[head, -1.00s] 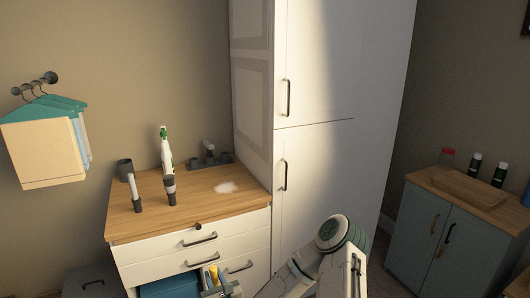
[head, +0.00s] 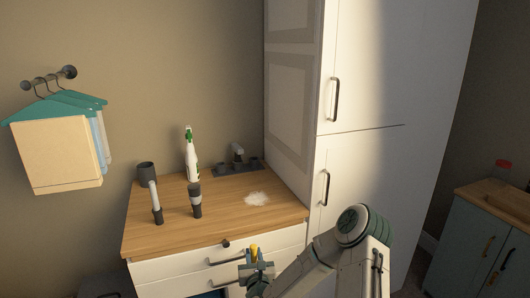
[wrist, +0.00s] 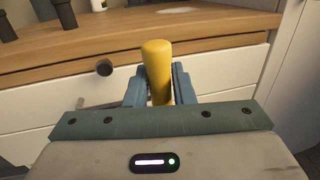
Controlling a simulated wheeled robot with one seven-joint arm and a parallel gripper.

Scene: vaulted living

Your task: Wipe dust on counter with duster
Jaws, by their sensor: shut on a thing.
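White dust (head: 257,199) lies in a patch on the wooden counter (head: 228,216), toward its right side; its edge also shows at the top of the wrist view (wrist: 174,10). My gripper (head: 254,258) is in front of the drawers, below the counter's front edge. In the wrist view it is shut on a yellow handle (wrist: 157,70), which stands up between the two blue fingers. The handle appears to be the duster's; the rest of it is hidden behind my gripper.
A white and green bottle (head: 192,155), a dark-topped cylinder (head: 196,202) and a grey-and-white item (head: 150,190) stand left of the dust. A dark tray (head: 237,168) sits at the back. A tall white cabinet (head: 372,130) borders the counter's right. A dark knob (head: 226,244) sticks out in front.

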